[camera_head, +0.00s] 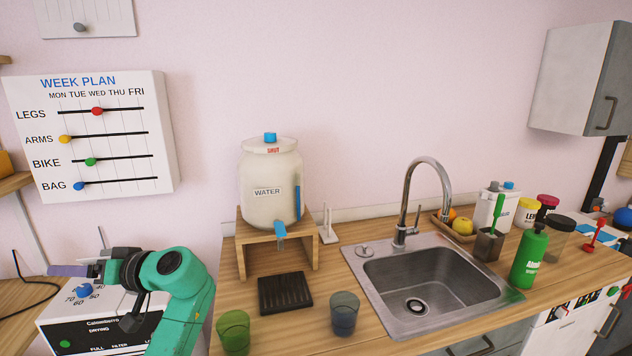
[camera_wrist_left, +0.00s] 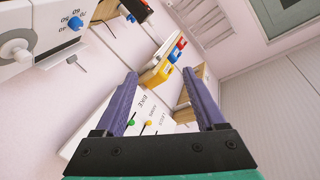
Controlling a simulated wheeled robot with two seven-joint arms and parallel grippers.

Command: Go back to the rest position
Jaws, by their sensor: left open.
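My left gripper (camera_head: 82,270) is at the lower left of the head view, in front of the wall and over the white dryer (camera_head: 110,325). In the left wrist view, my left gripper (camera_wrist_left: 160,98) has its two purple fingers apart, with nothing between them. My green left forearm rises from the bottom edge of the head view. My right gripper does not show in either view.
A wooden counter holds a green glass (camera_head: 234,332), a blue-grey glass (camera_head: 344,314), a black drip tray (camera_head: 285,293) and a water dispenser (camera_head: 270,185) on a stand. A sink (camera_head: 430,290) is to the right. The week plan board (camera_head: 90,135) hangs above my left gripper.

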